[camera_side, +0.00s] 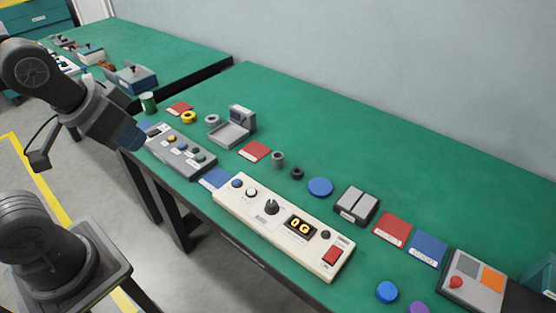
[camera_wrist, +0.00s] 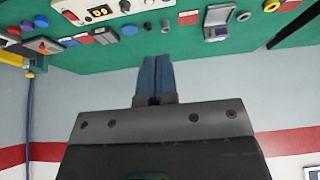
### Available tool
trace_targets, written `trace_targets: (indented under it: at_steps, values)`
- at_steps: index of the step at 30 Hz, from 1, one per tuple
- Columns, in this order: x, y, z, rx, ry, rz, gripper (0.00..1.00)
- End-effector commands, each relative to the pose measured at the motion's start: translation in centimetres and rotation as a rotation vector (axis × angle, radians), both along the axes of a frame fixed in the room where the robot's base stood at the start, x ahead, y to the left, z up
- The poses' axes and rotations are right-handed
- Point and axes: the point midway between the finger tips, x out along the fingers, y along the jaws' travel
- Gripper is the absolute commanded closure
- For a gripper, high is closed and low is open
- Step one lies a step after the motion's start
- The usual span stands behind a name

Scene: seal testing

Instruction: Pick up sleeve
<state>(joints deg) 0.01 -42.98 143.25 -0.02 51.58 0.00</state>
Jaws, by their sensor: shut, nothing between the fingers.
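The likely sleeve is a small grey upright cylinder (camera_side: 278,158) on the green bench, between a red pad and a small black ring (camera_side: 297,173). In the wrist view the grey cylinder (camera_wrist: 165,24) shows small, beyond my fingertips. My gripper (camera_side: 133,140) has blue fingers and is at the left, near the bench's front edge, well away from the cylinder. In the wrist view my gripper (camera_wrist: 155,62) has its fingers together, with nothing between them. Nothing hides the cylinder in the side view.
A cream control panel (camera_side: 285,225) lies in front of the cylinder. A grey button box (camera_side: 180,150) is near my gripper. A scale (camera_side: 236,126), a grey ring (camera_side: 212,119), a yellow ring (camera_side: 189,117) and a blue disc (camera_side: 320,187) stand around. The bench's back is clear.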

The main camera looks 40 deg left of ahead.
Motion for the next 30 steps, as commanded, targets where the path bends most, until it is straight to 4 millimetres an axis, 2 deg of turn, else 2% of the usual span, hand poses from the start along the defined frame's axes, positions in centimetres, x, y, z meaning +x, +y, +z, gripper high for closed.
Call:
trace_targets:
  at_steps: [10,30]
  values:
    - [0.01,0.0,0.0,0.0,0.0,0.0,0.98]
    - [0.01,0.0,0.0,0.0,0.0,0.0,0.34]
